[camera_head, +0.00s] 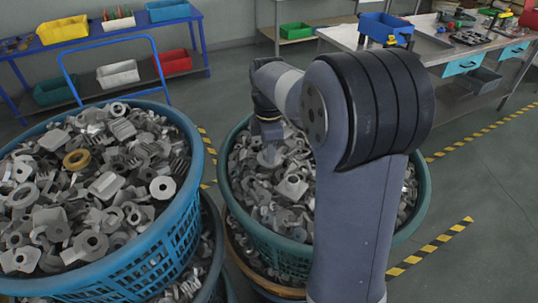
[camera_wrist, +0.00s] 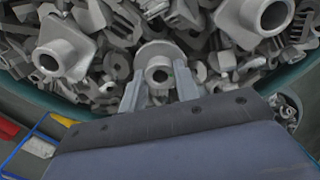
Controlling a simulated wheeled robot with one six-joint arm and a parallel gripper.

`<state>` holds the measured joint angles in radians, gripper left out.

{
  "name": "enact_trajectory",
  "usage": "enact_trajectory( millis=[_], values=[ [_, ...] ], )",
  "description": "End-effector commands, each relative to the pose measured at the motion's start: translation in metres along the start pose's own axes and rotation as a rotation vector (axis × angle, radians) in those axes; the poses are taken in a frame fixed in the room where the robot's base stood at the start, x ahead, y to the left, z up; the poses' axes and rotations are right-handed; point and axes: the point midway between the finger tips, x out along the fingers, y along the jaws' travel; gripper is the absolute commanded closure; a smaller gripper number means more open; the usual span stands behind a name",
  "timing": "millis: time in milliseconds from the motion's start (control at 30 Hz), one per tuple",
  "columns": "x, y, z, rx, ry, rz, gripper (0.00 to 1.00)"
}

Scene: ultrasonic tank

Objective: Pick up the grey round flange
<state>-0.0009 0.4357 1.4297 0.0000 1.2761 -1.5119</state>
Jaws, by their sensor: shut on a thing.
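The grey round flange (camera_wrist: 158,71) shows in the wrist view, with a round rim and a raised hub with a central hole. My gripper (camera_wrist: 160,90) is shut on it, with one finger on each side. In the head view, my gripper (camera_head: 269,141) reaches down into the green basket (camera_head: 262,246), just above the heap of grey metal parts. The flange shows only faintly there, below the fingers. I cannot tell whether it still touches the parts around it.
A blue shelf rack (camera_head: 100,32) and a workbench (camera_head: 400,43) stand behind.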

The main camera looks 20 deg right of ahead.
Motion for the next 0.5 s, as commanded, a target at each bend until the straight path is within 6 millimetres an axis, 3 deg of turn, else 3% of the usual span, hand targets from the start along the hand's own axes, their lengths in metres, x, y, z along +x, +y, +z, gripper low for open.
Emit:
enact_trajectory(
  millis=[167, 500],
  values=[
    [-0.009, 0.001, 0.000, 0.000, 0.000, 0.004, 0.95],
    [-0.073, 0.001, 0.000, 0.000, 0.000, 0.005, 0.95]
  ],
)
